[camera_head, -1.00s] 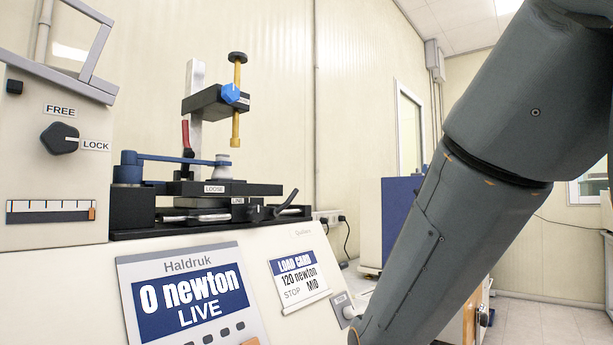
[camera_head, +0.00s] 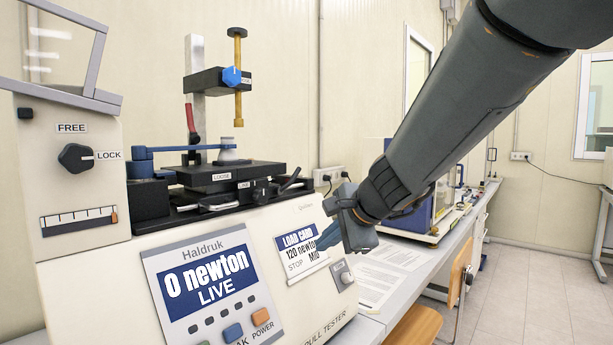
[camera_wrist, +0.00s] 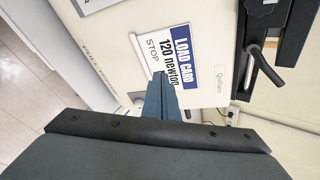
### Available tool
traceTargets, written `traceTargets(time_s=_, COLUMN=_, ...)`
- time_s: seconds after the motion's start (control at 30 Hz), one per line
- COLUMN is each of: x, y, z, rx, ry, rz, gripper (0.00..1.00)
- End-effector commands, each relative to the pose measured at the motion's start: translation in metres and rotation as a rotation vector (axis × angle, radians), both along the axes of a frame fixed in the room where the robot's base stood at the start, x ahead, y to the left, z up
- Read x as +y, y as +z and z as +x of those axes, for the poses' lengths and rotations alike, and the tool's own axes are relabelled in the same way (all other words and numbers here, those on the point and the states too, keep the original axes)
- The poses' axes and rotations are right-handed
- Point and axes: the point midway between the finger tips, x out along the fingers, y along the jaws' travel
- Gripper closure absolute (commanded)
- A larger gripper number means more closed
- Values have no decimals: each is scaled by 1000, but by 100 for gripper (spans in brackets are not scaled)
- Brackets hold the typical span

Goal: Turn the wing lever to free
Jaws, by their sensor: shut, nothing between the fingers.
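A dark lobed turning lever (camera_head: 75,157) sits on the cream upright housing at the left of the head view. The label FREE (camera_head: 72,128) is above it and the label LOCK (camera_head: 108,155) is to its right. Its white pointer mark faces LOCK. My gripper (camera_head: 323,241) is shut and empty in front of the machine's lower panel, overlapping the load card, far to the right of and below the lever. In the wrist view my gripper (camera_wrist: 159,77) shows closed fingers over the load card's edge. The lever is not in the wrist view.
The load card (camera_head: 300,246) reads 120 newton. The display (camera_head: 205,286) reads 0 newton, LIVE. A clamp stage (camera_head: 230,176) with a black handle (camera_head: 290,181) stands between gripper and lever. A tilted clear guard (camera_head: 60,50) tops the housing. Floor is clear at right.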

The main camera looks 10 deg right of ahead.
Motion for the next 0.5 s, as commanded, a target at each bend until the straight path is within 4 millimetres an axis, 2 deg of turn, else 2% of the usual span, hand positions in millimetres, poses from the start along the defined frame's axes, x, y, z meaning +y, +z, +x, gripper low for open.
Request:
traceTargets(time_s=0.03, x=-8, y=28, z=13, rx=-44, ry=-82, rz=94, gripper=100)
traceTargets(time_s=0.1, x=-15, y=61, z=26, rx=-92, ry=-174, rz=219, gripper=100)
traceTargets(time_s=0.2, x=-25, y=98, z=39, rx=-148, ry=-264, rz=359, gripper=100)
traceTargets(time_s=0.33, x=-33, y=126, z=47, rx=-188, ry=-326, rz=464, gripper=100)
traceTargets(time_s=0.5, x=-33, y=131, z=57, rx=-199, ry=-342, rz=497, gripper=100)
